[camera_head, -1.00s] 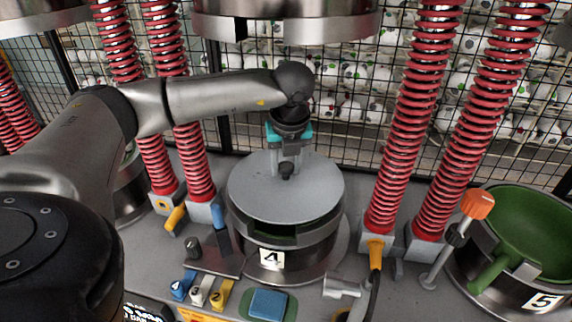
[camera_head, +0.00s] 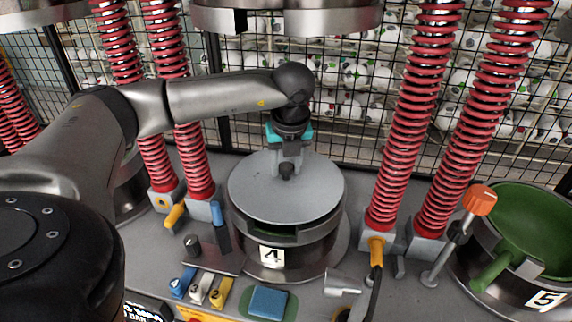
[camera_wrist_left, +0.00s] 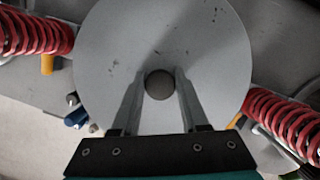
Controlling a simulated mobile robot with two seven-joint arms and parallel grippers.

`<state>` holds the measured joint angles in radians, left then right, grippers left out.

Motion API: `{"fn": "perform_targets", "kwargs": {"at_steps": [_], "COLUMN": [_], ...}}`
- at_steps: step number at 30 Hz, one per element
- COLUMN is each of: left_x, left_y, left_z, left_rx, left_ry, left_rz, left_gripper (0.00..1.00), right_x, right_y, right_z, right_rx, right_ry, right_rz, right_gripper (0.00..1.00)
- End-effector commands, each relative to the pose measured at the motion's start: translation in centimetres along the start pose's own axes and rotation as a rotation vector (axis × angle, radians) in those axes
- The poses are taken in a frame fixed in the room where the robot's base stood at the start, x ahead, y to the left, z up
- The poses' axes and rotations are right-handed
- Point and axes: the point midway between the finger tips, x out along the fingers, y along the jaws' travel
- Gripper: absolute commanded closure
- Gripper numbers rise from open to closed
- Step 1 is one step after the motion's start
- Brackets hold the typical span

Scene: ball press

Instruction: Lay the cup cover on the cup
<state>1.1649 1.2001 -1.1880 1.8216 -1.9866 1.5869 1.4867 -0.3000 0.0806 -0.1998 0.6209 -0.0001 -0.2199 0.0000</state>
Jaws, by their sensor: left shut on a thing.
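The cup cover (camera_head: 285,200) is a round grey disc with a small dark knob in its middle. It lies over the steel cup (camera_head: 300,246) marked 4 in the head view. A dark gap with a strip of green shows under its front edge; I cannot tell whether it rests fully on the rim. My left gripper (camera_head: 286,172) points down and is shut on the cover's knob. The left wrist view shows the knob (camera_wrist_left: 159,84) between the two fingers, with the cover (camera_wrist_left: 215,50) flat beneath. My right gripper is not in view.
Red springs (camera_head: 412,120) stand on both sides of the cup. A second cup (camera_head: 500,290) marked 5, green inside, is at the right. Levers, coloured switches (camera_head: 200,289) and a blue button (camera_head: 268,303) sit in front. A wire fence with balls is behind.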

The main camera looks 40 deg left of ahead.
Motion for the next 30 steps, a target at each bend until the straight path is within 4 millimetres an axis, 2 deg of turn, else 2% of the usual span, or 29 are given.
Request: {"fn": "perform_targets", "kwargs": {"at_steps": [16, 17, 25, 30], "left_x": [0.98, 0.94, 0.94, 0.96], "left_y": [-0.06, -0.06, -0.03, -0.02], "left_z": [-0.23, -0.22, -0.26, -0.27], "left_rx": [-0.001, -0.001, 0.0, 0.0], "left_ry": [-0.002, -0.002, -0.001, 0.0], "left_rz": [-0.003, -0.003, -0.001, -0.001], "left_gripper": [1.0, 0.54, 0.24, 0.21], "right_x": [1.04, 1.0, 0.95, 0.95], "right_y": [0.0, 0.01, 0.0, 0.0], "right_z": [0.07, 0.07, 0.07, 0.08], "right_rx": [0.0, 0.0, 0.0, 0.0], "right_ry": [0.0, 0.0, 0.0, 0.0], "right_rz": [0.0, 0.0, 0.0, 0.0], "right_gripper": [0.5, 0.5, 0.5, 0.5]}}
